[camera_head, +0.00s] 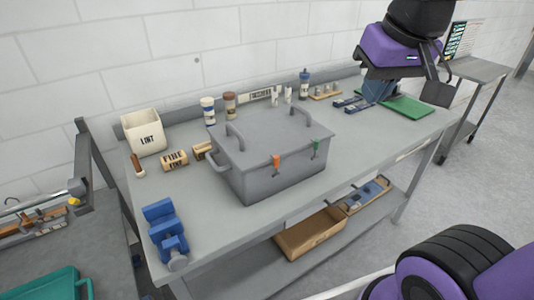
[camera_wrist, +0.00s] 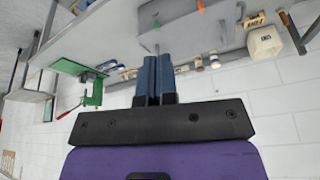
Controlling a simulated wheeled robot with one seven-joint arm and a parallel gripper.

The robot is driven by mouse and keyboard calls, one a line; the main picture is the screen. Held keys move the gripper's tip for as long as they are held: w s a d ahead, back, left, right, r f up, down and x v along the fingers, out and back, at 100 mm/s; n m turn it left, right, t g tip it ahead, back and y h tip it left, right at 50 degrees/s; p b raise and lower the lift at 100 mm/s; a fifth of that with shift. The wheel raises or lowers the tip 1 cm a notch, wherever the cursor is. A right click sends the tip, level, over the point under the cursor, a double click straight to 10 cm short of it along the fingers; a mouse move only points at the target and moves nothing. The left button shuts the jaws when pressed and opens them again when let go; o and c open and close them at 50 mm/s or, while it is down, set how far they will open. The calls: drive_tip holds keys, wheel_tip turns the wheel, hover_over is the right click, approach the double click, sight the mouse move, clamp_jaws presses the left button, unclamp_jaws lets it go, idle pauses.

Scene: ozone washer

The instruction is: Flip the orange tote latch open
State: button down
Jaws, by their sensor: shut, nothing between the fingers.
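The grey lidded tote (camera_head: 250,177) stands on the bench, with two handles on its lid. Its orange latch (camera_head: 276,162) is on the front face at the lid edge and looks upright. A green latch (camera_head: 316,148) is to its right. The wrist view shows the tote (camera_wrist: 180,27) inverted at the top, with the orange latch (camera_wrist: 200,5) at the frame edge and the green latch (camera_wrist: 156,22) nearer the fingers. My gripper (camera_wrist: 154,60) has its blue fingers together and empty. In the head view my gripper (camera_head: 375,92) is right of the tote, apart from it.
A white LINT bin (camera_head: 143,135), small blocks and bottles (camera_head: 208,110) line the bench's back. A blue clamp-like device (camera_head: 165,230) sits at the front left. The bench front before the latches is clear.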

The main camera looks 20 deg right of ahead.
drive_tip(key=w+a+f+m+g, duration=0.15)
drive_tip(key=w+a, duration=0.25)
drive_tip(key=w, duration=0.4)
drive_tip(key=m+g+h, duration=0.2)
drive_tip(key=g+h, duration=0.2)
hover_over(265, 162)
drive_tip(key=w+a, duration=0.3)
drive_tip(key=a, duration=0.4)
wheel_tip(265, 162, down, 13)
drive_tip(key=shift+s+a, duration=0.15)
drive_tip(key=shift+s, duration=0.05)
drive_tip(key=x, duration=0.9)
drive_tip(key=shift+d+f, duration=0.2)
drive_tip(key=shift+f, duration=0.15)
drive_tip(key=shift+s+d, duration=0.2)
drive_tip(key=shift+d, duration=0.35)
drive_tip(key=shift+s+d, duration=0.2)
drive_tip(key=shift+d, duration=0.35)
drive_tip(key=shift+s+d+f, duration=0.1)
drive_tip(key=shift+s+d, duration=0.15)
drive_tip(key=shift+d, duration=0.55)
